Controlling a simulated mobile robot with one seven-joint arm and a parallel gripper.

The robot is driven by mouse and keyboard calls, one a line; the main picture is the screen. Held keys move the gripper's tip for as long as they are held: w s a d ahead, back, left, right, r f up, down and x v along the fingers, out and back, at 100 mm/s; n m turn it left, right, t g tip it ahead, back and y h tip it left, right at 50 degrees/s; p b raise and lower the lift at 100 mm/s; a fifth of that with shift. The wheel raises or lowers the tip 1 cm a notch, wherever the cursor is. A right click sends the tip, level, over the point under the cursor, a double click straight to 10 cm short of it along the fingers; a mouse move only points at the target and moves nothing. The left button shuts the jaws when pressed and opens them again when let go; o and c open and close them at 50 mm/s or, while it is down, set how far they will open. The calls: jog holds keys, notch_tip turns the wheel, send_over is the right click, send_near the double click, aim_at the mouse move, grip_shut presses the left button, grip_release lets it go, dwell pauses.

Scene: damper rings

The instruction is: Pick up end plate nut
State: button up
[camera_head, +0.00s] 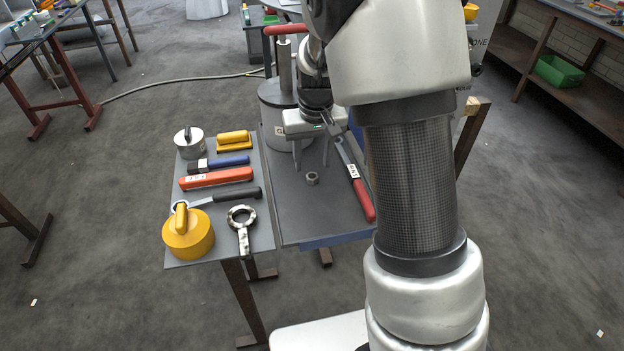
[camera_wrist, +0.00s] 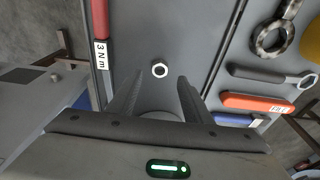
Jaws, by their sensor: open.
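The end plate nut (camera_head: 312,178) is a small grey hex nut lying flat on the grey bench top. It also shows in the wrist view (camera_wrist: 160,70), with its hole facing up, beyond the fingertips. My gripper (camera_head: 311,168) is open above the bench, and nothing is between its fingers. In the wrist view my gripper's two fingers (camera_wrist: 157,88) stand apart, and the nut lies ahead of the gap between them without contact. In the head view the nut appears just below the fingers. No part of the nut is hidden in the wrist view.
A red-handled torque wrench (camera_head: 362,196) lies close to the right of the nut. A grey cylinder with a red handle (camera_head: 275,100) stands behind. The left side board (camera_head: 222,252) holds wrenches, a yellow round weight (camera_head: 188,238) and other tools. The bench around the nut is clear.

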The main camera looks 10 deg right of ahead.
jog(key=f, duration=0.3)
jog(key=f+b, duration=0.1)
jog(key=shift+w+f, duration=0.3)
jog(key=shift+f, duration=0.1)
jog(key=c, duration=1.1)
notch_tip(320, 180, up, 16)
jog(key=p, duration=0.7)
jog(key=shift+r, duration=0.1)
jog(key=shift+c, duration=0.2)
